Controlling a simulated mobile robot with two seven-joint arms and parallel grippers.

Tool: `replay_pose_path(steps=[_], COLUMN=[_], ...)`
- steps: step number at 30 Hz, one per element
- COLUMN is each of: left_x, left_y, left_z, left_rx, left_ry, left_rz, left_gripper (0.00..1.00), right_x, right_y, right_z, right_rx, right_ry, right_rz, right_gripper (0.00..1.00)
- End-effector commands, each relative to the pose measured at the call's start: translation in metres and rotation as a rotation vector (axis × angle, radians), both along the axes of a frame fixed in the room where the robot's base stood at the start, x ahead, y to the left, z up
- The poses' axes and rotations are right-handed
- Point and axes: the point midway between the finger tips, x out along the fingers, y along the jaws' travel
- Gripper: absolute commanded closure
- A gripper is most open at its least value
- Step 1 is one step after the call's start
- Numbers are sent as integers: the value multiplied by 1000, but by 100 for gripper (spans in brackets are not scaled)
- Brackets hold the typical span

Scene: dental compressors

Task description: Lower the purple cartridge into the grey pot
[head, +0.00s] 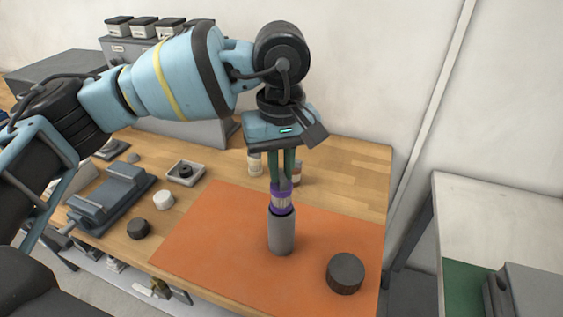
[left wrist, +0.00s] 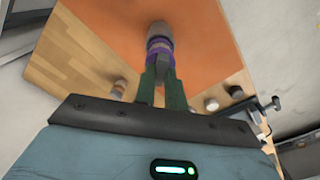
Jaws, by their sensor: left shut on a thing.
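The purple cartridge (head: 281,199), with purple bands and a pale ribbed middle, hangs upright between the fingers of my left gripper (head: 283,180). The gripper is shut on its upper part. The grey pot (head: 281,234), a tall narrow cylinder, stands upright on the orange mat directly below. The cartridge's lower purple band is at the pot's mouth; I cannot tell how far it is inside. In the left wrist view the cartridge (left wrist: 159,50) lines up with the pot (left wrist: 158,29), whose opening is hidden behind it. My right gripper is not in view.
A dark ribbed round cap (head: 345,273) lies on the orange mat (head: 210,235), right of the pot. A grey vise (head: 112,196), a white puck (head: 163,200), a black knob (head: 138,229) and a small tray (head: 186,173) are to the left. Small bottles (head: 255,164) stand behind the gripper.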

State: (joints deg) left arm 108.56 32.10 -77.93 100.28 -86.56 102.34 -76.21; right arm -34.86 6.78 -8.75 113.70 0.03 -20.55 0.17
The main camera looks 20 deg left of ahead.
Motion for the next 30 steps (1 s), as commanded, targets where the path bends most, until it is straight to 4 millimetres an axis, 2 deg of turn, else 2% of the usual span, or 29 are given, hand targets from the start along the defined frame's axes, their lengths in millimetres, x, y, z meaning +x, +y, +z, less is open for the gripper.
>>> replay_pose_path(steps=[30], left_x=[0], left_y=[0], left_z=[-27], left_rx=[-1], left_ry=[1], left_rz=[1], left_gripper=[100], right_x=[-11], right_y=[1], right_z=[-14], right_rx=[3], right_ry=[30], right_rz=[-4], right_gripper=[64])
